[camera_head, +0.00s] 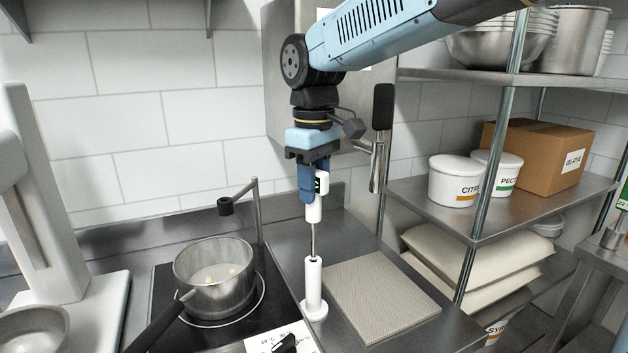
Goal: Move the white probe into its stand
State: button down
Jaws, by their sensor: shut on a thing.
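My gripper (314,185) is shut on the white probe (314,211) and holds it upright, with its thin metal rod pointing down. The white stand (313,281) is a slim upright tube on a round base on the steel counter. The probe is directly above the stand, and the rod's lower end meets the tube's top in the picture. I cannot tell how far, if at all, the rod is inside. The gripper's fingers hide part of the probe's upper body.
A steel pot (214,276) sits on the black hob at left, its handle toward the front. A metal post with a side arm (257,215) rises behind it. A beige textured mat (380,297) lies right of the stand. Steel shelves with white tubs (455,181) stand at right.

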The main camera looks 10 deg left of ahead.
aim_at(313, 211)
jog(key=shift+f, duration=1.6)
jog(key=c, duration=0.8)
grip_release()
jog(key=shift+o, duration=0.2)
jog(key=shift+r, duration=0.15)
